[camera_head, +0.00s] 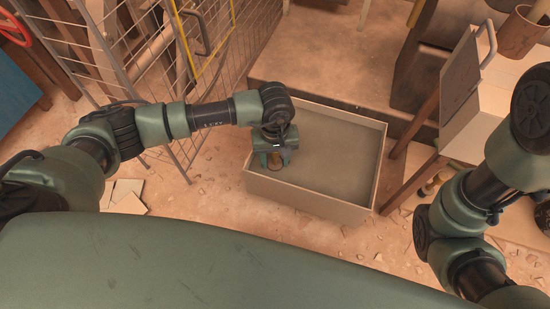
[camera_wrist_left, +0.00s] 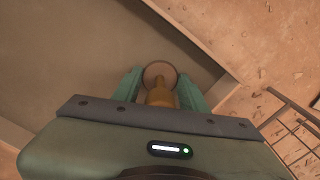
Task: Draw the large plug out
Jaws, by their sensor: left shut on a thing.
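The large plug (camera_wrist_left: 160,75) is a round brownish disc with a yellowish stem or handle (camera_wrist_left: 160,97), seen in the left wrist view between my fingers. My left gripper (camera_wrist_left: 160,94) is shut on the plug's handle. In the head view the left gripper (camera_head: 275,162) points down at the left end of a tan rectangular tub (camera_head: 310,202), inside its walls. The plug (camera_head: 275,163) shows only in part there, between the fingers. I cannot tell whether it is seated or lifted. My right arm shows at the right, but its gripper is out of view.
A wire cage with a yellow frame (camera_head: 215,45) stands close behind my left arm. A wooden table or chair with a pale panel (camera_head: 468,85) stands right of the tub. Broken tiles (camera_head: 125,196) and rubble lie on the floor. The rest of the tub's inside is clear.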

